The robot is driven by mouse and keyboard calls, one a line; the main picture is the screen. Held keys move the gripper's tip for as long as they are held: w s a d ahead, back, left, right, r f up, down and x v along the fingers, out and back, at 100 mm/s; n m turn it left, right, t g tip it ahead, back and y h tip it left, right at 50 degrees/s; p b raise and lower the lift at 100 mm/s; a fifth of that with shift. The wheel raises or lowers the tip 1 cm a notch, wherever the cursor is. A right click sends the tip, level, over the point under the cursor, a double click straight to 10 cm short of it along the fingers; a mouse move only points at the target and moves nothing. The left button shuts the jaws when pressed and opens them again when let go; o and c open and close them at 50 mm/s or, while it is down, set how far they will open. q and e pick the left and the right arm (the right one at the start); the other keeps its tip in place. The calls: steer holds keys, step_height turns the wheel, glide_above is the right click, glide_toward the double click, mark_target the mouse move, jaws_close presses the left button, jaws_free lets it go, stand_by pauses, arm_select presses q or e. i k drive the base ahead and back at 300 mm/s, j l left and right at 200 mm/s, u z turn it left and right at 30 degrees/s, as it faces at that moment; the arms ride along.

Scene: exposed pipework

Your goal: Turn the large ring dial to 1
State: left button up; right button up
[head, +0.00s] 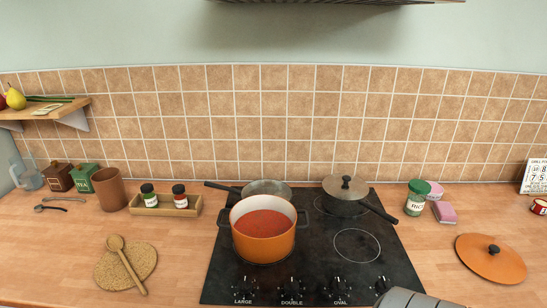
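The large ring dial (243,285) is a small dark knob at the front left of the black cooktop (215,270), above the printed word LARGE. Its surroundings are dark, and I cannot read its setting. Beside it to the right are similar knobs over DOUBLE (291,285) and OVAL (339,284). Another knob (381,284) is farther right, its label hidden by a grey part of mine at the bottom edge. No gripper fingers show in the head view.
An orange pot (263,247) of red sauce stands on the cooktop behind the dials. Behind it are a pan (266,188) and a lidded pan (346,188). A wooden spoon (125,262) lies on a cork mat (106,273) at left; an orange lid (490,262) lies at right.

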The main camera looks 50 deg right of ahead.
mark_target(245, 285)
steer(key=k+z, duration=0.15)
steer(key=z, duration=1.55)
